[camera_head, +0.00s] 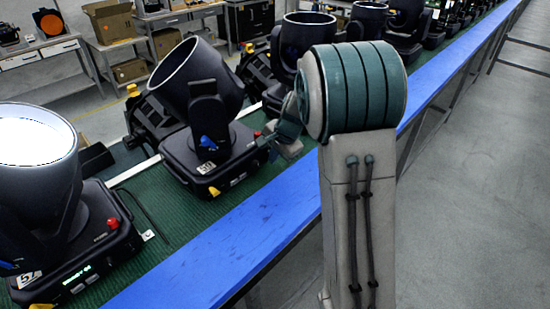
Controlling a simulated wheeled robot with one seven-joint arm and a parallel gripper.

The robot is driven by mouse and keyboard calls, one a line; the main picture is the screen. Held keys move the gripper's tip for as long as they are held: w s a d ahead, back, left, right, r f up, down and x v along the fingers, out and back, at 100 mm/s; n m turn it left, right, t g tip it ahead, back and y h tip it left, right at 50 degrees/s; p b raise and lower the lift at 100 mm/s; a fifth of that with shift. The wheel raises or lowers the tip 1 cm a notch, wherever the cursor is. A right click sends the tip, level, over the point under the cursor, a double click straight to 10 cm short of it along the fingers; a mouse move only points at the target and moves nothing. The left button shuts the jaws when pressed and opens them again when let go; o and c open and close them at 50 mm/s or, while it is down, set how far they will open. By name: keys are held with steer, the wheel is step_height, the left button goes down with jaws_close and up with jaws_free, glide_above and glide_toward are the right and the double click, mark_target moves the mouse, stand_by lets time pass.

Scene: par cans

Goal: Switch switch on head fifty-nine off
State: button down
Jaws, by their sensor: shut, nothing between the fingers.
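The middle moving-head lamp, a black can with a white rim (183,62), is tilted on its yoke. Its black base (207,163) carries a small number label (205,168), too small to read surely but looking like 59. A small red switch (257,134) sits at the base's right rear corner. My gripper (268,142) is small and partly hidden behind my own arm link. It is shut and empty, close beside the red switch; I cannot tell whether it touches.
A lamp labelled 57 (27,279) stands at left with a lit display and a red switch (113,223). More lamps line the green belt (170,221) behind. A blue rail (215,254) edges the belt. Grey floor (480,180) is clear at right.

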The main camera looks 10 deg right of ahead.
steer(key=shift+r, duration=0.15)
steer(key=shift+r+p, duration=0.6)
steer(key=shift+r, duration=0.15)
steer(key=s+d+b, duration=0.1)
steer(key=s+d+f+b, duration=0.1)
steer(key=s+d, duration=0.1)
steer(key=shift+s+b, duration=0.25)
steer(key=shift+b, duration=0.05)
steer(key=s+v, duration=0.1)
steer(key=v, duration=0.9)
steer(key=shift+s+d+f+b, duration=0.25)
steer(key=shift+f+b, duration=0.05)
steer(key=shift+f, duration=0.05)
